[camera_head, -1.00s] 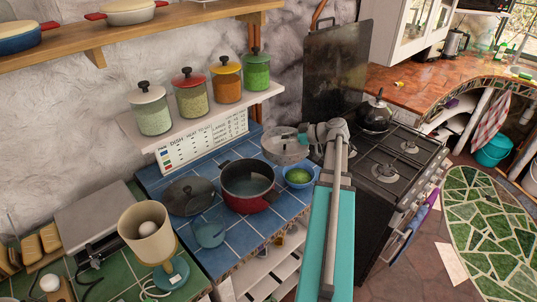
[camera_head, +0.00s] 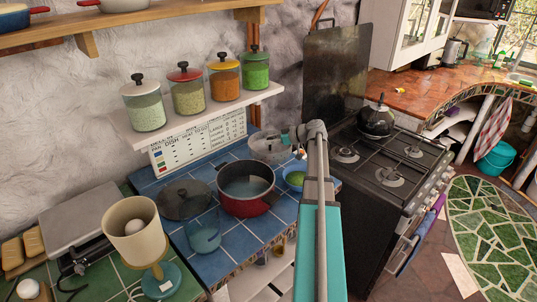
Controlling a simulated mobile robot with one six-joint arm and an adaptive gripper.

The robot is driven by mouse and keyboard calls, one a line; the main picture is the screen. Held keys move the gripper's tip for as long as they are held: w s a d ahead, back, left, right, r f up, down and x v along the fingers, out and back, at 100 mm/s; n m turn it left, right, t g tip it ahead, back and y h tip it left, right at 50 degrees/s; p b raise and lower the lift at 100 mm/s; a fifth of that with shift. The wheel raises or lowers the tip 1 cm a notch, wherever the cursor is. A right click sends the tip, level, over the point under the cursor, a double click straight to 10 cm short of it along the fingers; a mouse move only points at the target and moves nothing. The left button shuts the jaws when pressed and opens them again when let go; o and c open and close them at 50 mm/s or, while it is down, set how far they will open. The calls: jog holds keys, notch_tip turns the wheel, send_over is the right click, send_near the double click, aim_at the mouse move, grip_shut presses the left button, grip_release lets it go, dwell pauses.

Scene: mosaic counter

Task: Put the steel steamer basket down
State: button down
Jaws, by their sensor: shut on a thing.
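The steel steamer basket (camera_head: 267,148) is a round, greyish, shallow thing near the back right of the blue tiled counter (camera_head: 230,258). My gripper (camera_head: 289,137) is shut on its right side. The fingertips are small and partly hidden by my wrist and arm. The basket is behind the red pot and the green-filled bowl in the picture. I cannot tell whether its underside touches the tiles.
A red pot (camera_head: 262,205), a dark lid (camera_head: 184,201), a glass (camera_head: 204,232) and a blue bowl (camera_head: 294,180) crowd the counter. The stove (camera_head: 385,170) stands at right. A jar shelf (camera_head: 205,117) hangs above. Some bare tiles show at the front.

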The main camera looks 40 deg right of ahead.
aim_at(269, 148)
jog(key=shift+w+f, duration=0.35)
jog(key=shift+f, duration=0.05)
jog(key=shift+w+d+f+b, duration=0.15)
jog(key=shift+w+f+b, duration=0.2)
jog(key=shift+f+b, duration=1.6)
jog(key=shift+b, duration=0.2)
jog(key=shift+f, duration=0.15)
jog(key=shift+c, duration=2)
grip_release()
